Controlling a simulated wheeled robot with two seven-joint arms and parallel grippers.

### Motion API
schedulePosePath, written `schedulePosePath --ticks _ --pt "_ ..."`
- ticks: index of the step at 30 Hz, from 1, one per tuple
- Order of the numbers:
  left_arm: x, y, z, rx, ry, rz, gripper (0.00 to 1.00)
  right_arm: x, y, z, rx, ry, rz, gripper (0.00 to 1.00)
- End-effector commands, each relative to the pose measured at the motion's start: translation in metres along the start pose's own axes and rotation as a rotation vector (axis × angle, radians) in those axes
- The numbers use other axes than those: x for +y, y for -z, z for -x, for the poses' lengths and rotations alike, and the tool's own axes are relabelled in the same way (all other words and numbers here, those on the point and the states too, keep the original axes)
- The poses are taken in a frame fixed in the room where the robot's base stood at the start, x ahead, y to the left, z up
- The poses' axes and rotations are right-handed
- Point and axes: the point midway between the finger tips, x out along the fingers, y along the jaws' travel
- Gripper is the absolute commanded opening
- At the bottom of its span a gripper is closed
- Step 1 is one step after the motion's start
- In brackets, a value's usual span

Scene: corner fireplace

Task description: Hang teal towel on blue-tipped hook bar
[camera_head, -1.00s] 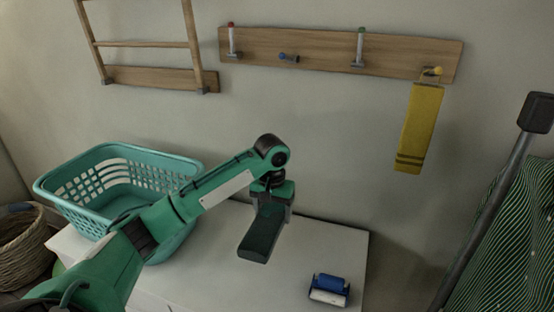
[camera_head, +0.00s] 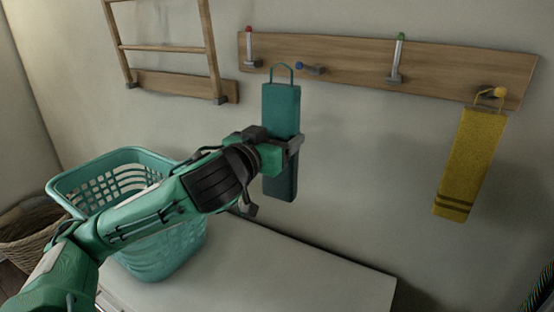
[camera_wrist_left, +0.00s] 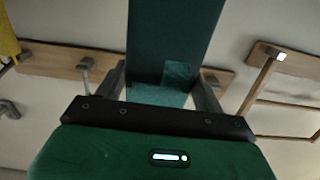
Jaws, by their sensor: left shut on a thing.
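My left gripper (camera_head: 284,146) is shut on the teal towel (camera_head: 281,105) around its middle and holds it upright in front of the wall. The towel's thin loop (camera_head: 281,67) stands up from its top edge. The loop is just left of the blue-tipped hook (camera_head: 300,66) on the wooden hook bar (camera_head: 350,62); I cannot tell their gap in depth. In the left wrist view the towel (camera_wrist_left: 172,35) fills the middle between the two fingers (camera_wrist_left: 160,92) and hides part of the bar. My right gripper is not in view.
A yellow towel (camera_head: 470,165) hangs at the bar's right end. Red-tipped (camera_head: 250,45) and green-tipped (camera_head: 398,60) hooks are bare. A wooden rack (camera_head: 165,45) is at upper left.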

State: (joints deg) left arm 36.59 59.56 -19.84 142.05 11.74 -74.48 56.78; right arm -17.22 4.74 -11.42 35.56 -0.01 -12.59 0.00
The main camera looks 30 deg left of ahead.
Motion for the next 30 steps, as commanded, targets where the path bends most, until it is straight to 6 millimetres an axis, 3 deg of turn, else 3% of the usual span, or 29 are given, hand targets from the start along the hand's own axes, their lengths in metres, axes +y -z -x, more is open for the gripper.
schedulePosePath --ticks 8,30 --pt "0.003 0.008 0.000 0.026 -0.011 0.001 0.42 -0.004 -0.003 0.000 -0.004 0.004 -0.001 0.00" --pt "0.004 0.005 -0.053 0.023 -0.010 0.001 0.42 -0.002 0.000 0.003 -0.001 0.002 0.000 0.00"
